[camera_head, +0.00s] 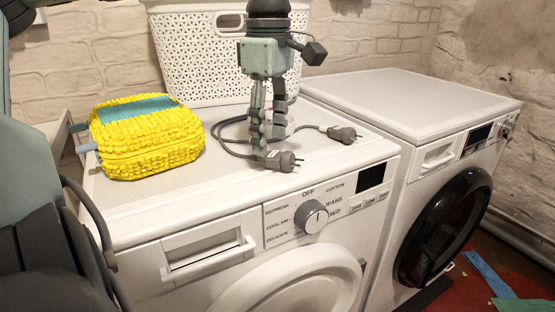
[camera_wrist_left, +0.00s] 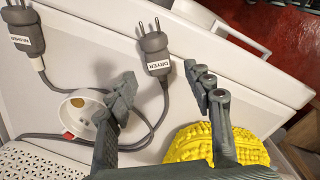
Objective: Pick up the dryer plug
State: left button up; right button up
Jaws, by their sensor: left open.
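The dryer plug (camera_head: 284,161) is grey with two pins and lies near the front of the left machine's top. In the left wrist view, the plug (camera_wrist_left: 155,52) carries a white "DRYER" label, and its cable curls back beneath my fingers. My left gripper (camera_head: 268,140) points down, open and empty, close to the plug's cable end. In the left wrist view, its fingertips (camera_wrist_left: 160,76) stand apart, with the plug just beyond the gap between them. Whether a finger touches the plug, I cannot tell. My right gripper is not in view.
A second grey plug (camera_head: 342,133), labelled "WASHER" (camera_wrist_left: 24,31), lies to the right. A white round part (camera_wrist_left: 82,112) sits beside one finger. The right machine's top (camera_head: 410,97) is clear.

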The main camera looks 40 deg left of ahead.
aim_at(275, 160)
pick_arm(q)
jog(key=shift+f, duration=1.45)
grip_shut()
